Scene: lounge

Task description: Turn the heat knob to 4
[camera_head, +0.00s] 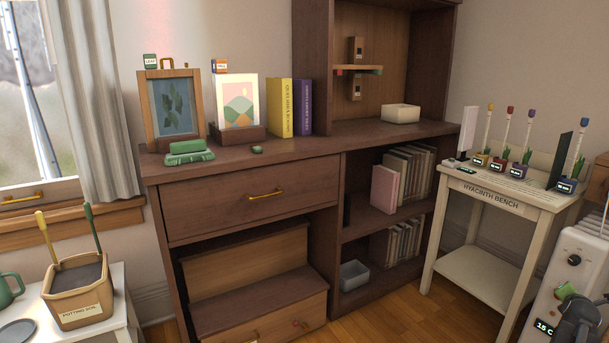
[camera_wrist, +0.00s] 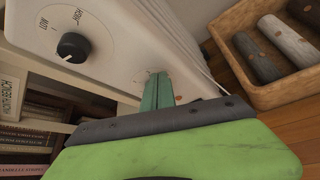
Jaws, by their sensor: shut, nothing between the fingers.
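The white heater (camera_head: 569,248) stands at the lower right of the head view. A round black knob (camera_head: 575,260) is on its panel; the knob also shows in the wrist view (camera_wrist: 72,47) with a white pointer line and small lettering around it that seems to read LOW and HIGH. I see no figure 4, and cannot tell whether this is the heat knob. My gripper (camera_wrist: 158,76) is shut and empty, its green fingers together at the panel to the right of the black knob, apart from it. I cannot tell whether the tips touch the panel. The gripper and wrist cover part of the panel.
A lit display (camera_head: 545,327) reads about 18 C. The hyacinth bench (camera_head: 492,192) stands left of the heater, with several potted plants. Wooden floor (camera_head: 410,305) is open.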

